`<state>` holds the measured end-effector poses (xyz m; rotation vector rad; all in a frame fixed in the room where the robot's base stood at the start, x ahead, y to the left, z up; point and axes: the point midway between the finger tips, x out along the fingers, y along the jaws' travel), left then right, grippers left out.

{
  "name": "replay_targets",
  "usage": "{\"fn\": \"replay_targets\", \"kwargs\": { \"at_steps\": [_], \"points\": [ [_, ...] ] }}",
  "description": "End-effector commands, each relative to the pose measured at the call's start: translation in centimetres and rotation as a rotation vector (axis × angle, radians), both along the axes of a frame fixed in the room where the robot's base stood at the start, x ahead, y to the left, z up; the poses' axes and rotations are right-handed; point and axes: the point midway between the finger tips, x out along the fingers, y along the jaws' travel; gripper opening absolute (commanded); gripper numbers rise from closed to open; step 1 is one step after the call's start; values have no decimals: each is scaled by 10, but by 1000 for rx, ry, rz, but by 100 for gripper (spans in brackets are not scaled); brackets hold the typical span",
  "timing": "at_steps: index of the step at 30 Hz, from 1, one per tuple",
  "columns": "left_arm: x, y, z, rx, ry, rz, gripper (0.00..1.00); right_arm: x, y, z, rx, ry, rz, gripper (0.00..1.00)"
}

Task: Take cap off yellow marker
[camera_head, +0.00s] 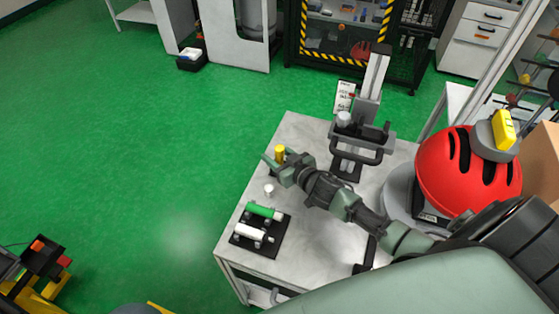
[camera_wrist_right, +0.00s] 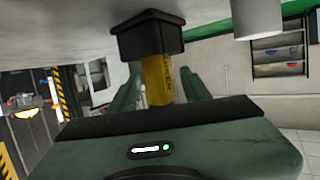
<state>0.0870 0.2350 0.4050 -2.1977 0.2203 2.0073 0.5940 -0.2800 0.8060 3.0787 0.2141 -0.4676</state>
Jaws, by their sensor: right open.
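The yellow marker (camera_head: 280,153) stands upright near the table's far left edge. In the right wrist view, where the table is at the top, the yellow marker (camera_wrist_right: 157,80) stands in a black square holder (camera_wrist_right: 150,38). My right gripper (camera_head: 281,160) is open around the marker, with one green finger (camera_wrist_right: 125,92) on each side and a gap visible at the sides. Whether either finger touches the marker is hard to tell. I cannot make out the cap as a separate part. My left gripper is not in view.
A small white cylinder (camera_head: 269,190) stands nearby on the table (camera_head: 295,127). A black rack (camera_head: 262,244) in front holds a green marker (camera_head: 264,211) and a white one (camera_head: 250,232). A grey clamp stand (camera_head: 370,100) is at the back right. A red helmet (camera_head: 450,175) is to the right.

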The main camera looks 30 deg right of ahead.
Motion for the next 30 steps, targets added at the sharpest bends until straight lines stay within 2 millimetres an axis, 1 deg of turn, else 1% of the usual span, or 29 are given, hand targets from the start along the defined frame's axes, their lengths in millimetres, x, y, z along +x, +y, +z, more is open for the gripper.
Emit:
{"fn": "replay_targets", "kwargs": {
  "at_steps": [1,3,10,11,12,14,15,16,26,30],
  "points": [
    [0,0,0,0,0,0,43,6,1,-1,-1,-2,-1,48],
    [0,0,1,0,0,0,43,10,1,-2,0,-1,0,48],
    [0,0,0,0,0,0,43,11,2,-3,0,0,1,48],
    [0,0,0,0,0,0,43,11,1,-3,0,0,1,45],
    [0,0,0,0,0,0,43,11,1,-3,0,0,1,34],
    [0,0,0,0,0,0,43,11,1,-3,0,0,0,17],
    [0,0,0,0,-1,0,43,11,1,-3,0,0,0,6],
    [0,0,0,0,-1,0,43,11,1,-3,0,0,0,0],
    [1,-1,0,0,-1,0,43,11,1,-2,0,-1,0,0],
    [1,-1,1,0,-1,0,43,11,1,4,-1,-2,2,0]
  ]
}}
